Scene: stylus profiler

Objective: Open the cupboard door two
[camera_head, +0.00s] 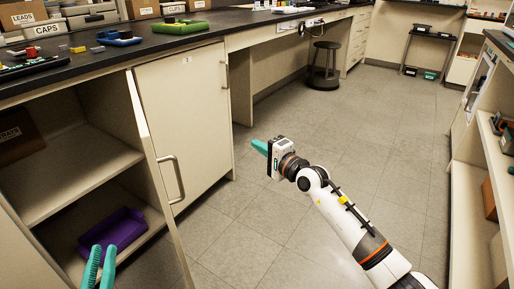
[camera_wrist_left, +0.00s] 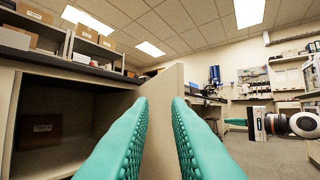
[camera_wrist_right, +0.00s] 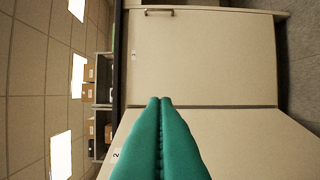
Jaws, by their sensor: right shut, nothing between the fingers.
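Cupboard door two (camera_head: 158,180) stands swung out from the cupboard, seen nearly edge-on in the head view. A bar handle (camera_head: 172,180) shows on its right side. In the right wrist view its outer face (camera_wrist_right: 235,145), with the label 2, fills the lower right. My left gripper (camera_head: 98,268) is open, left of the door, before the open compartment. In the left wrist view the door panel (camera_wrist_left: 163,105) appears between its fingers; I cannot tell if they touch it. My right gripper (camera_head: 255,146) is shut and empty, out over the floor, right of the doors.
Closed door three (camera_head: 190,120) is beside door two. The open compartment holds a purple tray (camera_head: 115,230) and a brown box (camera_head: 18,135). The black worktop (camera_head: 170,42) above carries boxes and tools. A stool (camera_head: 323,68) stands further back. The middle floor is clear.

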